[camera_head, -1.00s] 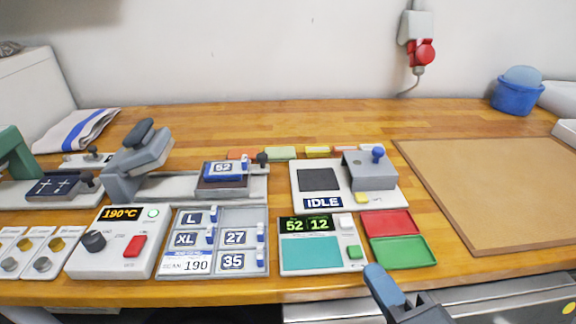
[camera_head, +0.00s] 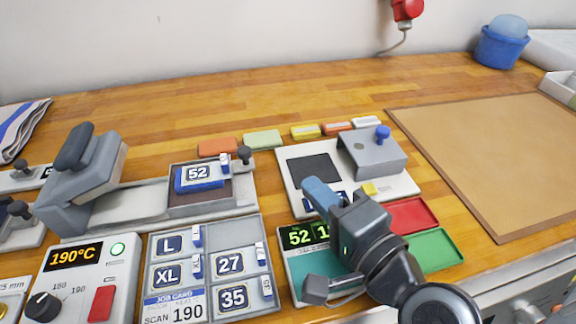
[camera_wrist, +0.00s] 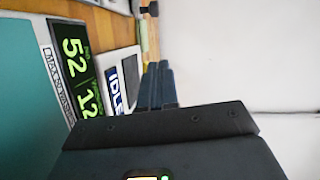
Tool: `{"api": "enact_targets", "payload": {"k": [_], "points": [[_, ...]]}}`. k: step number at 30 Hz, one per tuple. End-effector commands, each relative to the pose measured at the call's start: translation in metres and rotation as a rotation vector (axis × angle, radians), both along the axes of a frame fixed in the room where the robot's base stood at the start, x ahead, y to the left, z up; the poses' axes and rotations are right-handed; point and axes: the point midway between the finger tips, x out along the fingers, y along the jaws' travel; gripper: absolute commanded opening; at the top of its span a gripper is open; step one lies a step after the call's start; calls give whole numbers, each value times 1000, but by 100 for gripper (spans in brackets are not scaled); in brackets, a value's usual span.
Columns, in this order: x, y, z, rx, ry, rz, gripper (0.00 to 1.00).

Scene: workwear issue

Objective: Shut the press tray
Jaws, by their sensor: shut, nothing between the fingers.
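The press tray (camera_head: 180,212) is slid out to the right of the grey press head (camera_head: 85,165), along its pale rail. It carries a blue block marked 52 on a dark pad, and a dark knob (camera_head: 245,153) stands at its right back corner. My gripper (camera_head: 316,192) is shut and empty, with its blue-grey fingers above the display unit, to the right of the tray and apart from it.
A 190°C control box (camera_head: 75,285) and a job card rack (camera_head: 208,270) stand in front of the press. The IDLE unit (camera_head: 345,165) with a grey housing, and red and green trays (camera_head: 435,250), lie near my gripper. Bare wood lies behind the press.

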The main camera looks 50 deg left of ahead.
Motion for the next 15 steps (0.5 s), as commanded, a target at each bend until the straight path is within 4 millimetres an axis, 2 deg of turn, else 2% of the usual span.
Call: {"api": "enact_targets", "payload": {"k": [15], "points": [[15, 94, -8, 1, 1, 2, 0]]}}
